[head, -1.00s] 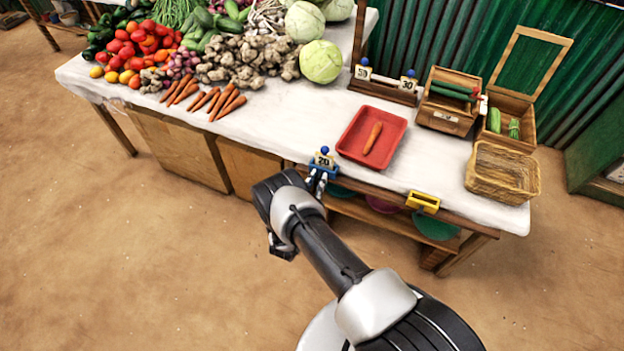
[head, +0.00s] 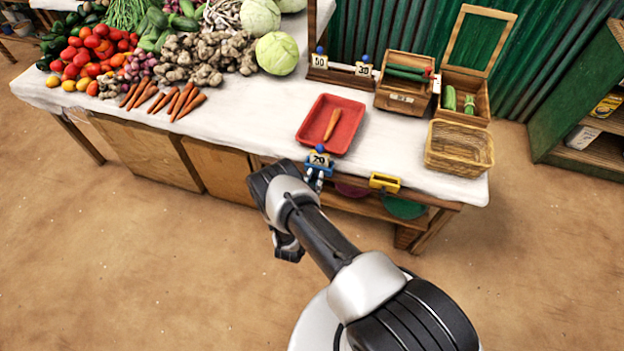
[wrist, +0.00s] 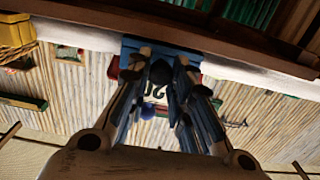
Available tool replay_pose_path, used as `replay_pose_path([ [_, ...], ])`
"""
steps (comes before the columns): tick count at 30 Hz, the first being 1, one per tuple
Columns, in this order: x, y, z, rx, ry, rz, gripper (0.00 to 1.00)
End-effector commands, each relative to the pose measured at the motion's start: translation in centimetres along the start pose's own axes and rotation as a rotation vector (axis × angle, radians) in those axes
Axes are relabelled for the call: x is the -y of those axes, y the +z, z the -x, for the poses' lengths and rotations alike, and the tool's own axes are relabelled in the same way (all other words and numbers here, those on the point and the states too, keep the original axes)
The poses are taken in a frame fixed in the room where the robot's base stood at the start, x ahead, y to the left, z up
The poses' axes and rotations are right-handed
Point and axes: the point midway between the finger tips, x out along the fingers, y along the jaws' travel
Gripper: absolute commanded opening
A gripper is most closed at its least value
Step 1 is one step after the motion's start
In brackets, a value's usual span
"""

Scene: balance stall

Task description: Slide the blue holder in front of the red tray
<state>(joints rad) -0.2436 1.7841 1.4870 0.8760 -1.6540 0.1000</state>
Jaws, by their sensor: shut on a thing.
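The blue holder (head: 312,171) sits at the table's front edge. It carries a number card (head: 318,160) with a blue knob on top, and it also shows in the wrist view (wrist: 129,43). The red tray (head: 346,142) lies on the white cloth just behind it, with a carrot (head: 331,124) inside. The holder is in front of the tray's near side, a little left of the tray's middle. My gripper (head: 317,181) reaches up from below the edge and is shut on the holder. In the wrist view the fingers (wrist: 160,68) partly cover the holder and card.
A yellow holder (head: 385,183) sits on the same front edge to the right. A wicker basket (head: 459,148), a wooden box (head: 405,98) and a two-card rack (head: 340,78) stand on the right half. Vegetables fill the left. The edge between the holders is clear.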

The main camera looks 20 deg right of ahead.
Motion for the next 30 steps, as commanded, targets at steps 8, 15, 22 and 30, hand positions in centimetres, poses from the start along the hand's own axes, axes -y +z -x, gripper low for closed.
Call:
replay_pose_path([
  [8,-0.12,0.08,0.05,0.002,0.001,0.002,0.0],
  [15,-0.08,0.06,0.04,0.001,0.001,0.002,0.31],
  [22,-0.04,0.02,0.02,0.0,0.0,0.001,0.4],
  [30,0.02,0.03,0.38,0.001,-0.001,0.001,0.4],
])
